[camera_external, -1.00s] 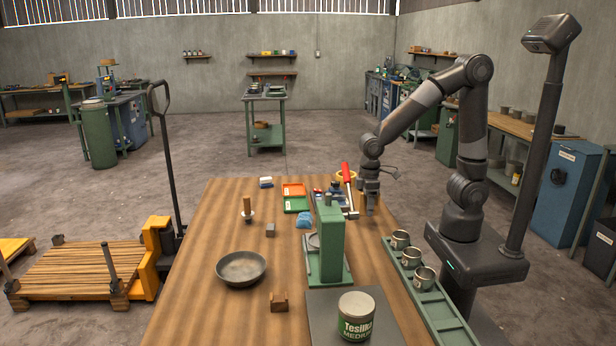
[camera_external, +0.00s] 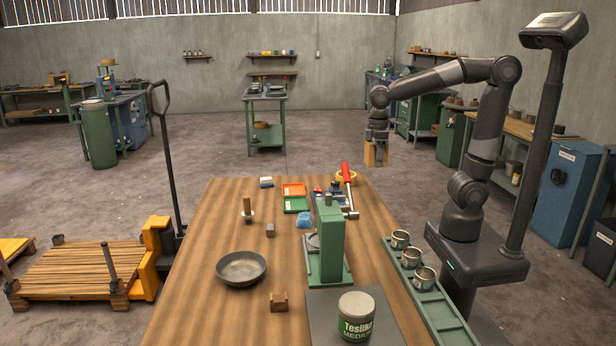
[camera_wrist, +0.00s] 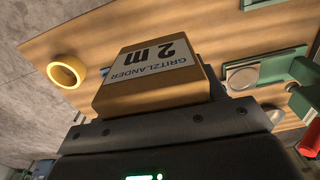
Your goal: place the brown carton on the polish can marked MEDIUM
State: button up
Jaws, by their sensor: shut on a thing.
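My gripper (camera_external: 376,140) is shut on the brown carton (camera_external: 376,155) and holds it up in the air above the far right end of the table. In the wrist view the carton (camera_wrist: 155,75) fills the jaws, and its white label reads "GRITZLANDER 2 m". The polish can (camera_external: 356,316) is green and white, marked "Tesilka MEDIUM". It stands upright on a dark mat (camera_external: 318,318) at the near end of the table, well apart from the carton. Its top looks flat and bare.
A green machine (camera_external: 331,240) stands between my gripper and the can. A green rack (camera_external: 430,295) with metal cups lies along the right edge.

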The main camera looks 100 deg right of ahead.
notch_tip(320, 180, up, 12)
jog(key=shift+r, duration=0.1)
jog(key=shift+w+a+r+n, duration=0.3)
jog(key=shift+w+a, duration=0.1)
jog(key=shift+w, duration=0.15)
jog(key=w+a+r+n, duration=0.2)
jog(key=w+a+n, duration=0.4)
jog(key=w+a, duration=0.55)
jog(key=n, duration=1.2)
send_over(371, 302)
jog(key=f, duration=2)
jog(key=shift+d, duration=0.4)
jog(key=shift+a+f, duration=0.4)
jog(key=shift+f, duration=1.9)
